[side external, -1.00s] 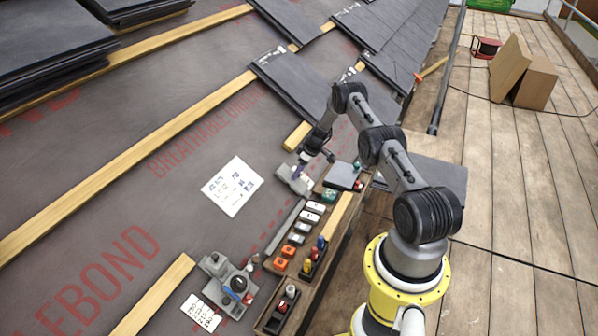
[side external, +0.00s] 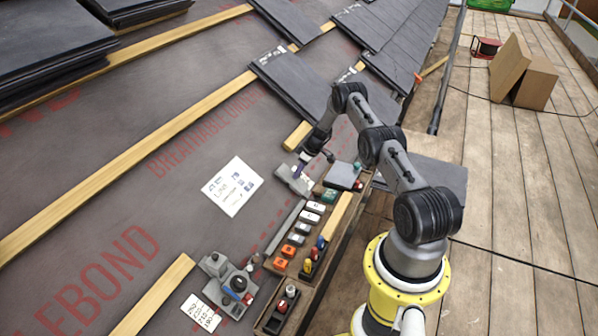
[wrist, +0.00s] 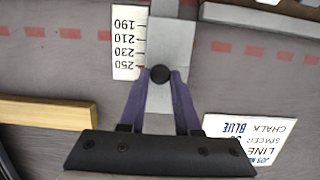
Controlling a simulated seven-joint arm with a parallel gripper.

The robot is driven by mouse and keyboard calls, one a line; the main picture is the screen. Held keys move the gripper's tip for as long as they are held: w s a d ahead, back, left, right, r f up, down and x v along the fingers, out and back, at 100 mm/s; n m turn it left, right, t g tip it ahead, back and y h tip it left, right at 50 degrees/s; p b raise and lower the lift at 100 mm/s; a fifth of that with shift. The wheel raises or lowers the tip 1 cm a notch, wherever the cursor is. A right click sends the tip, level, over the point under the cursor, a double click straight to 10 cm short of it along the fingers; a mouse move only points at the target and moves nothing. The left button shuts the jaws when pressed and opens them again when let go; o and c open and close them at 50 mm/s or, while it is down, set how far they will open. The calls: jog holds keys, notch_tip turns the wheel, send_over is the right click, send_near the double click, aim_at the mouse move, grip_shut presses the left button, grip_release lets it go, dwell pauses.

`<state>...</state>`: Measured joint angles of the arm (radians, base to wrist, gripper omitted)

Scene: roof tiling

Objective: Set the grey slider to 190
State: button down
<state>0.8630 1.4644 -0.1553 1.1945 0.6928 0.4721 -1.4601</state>
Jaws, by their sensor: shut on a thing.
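The grey slider shows in the wrist view as a pale grey track (wrist: 170,42) with a round black knob (wrist: 158,73). A white scale (wrist: 129,44) beside it reads 190, 210, 230 and 250, upside down in this view. The knob stands near the 250 mark, at the opposite end of the scale from 190. My gripper (wrist: 159,80) has its purple fingers closed around the knob. In the side view, my gripper (side external: 300,168) is down at the grey slider body (side external: 293,181); the scale cannot be made out there.
A white job card (side external: 232,186) lies left of the slider. A wooden tray (side external: 318,262) with coloured blocks stands in front of it. Another grey device (side external: 228,284) with a number card (side external: 200,313) sits at lower left. A timber batten (wrist: 50,112) lies near the slider.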

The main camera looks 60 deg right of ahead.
aim_at(307, 188)
dwell(0.9)
jog(key=s+f, duration=0.2)
jog(key=s, duration=0.1)
jog(key=s+f, duration=0.2)
jog(key=shift+s, duration=0.25)
jog(key=c, duration=0.7)
grip_release()
jog(key=shift+r, duration=0.1)
jog(key=shift+o, duration=0.4)
jog(key=shift+w, duration=0.1)
jog(key=shift+r, duration=0.1)
jog(key=shift+r, duration=0.25)
jog(key=v, duration=1.3)
jog(key=shift+s, duration=0.2)
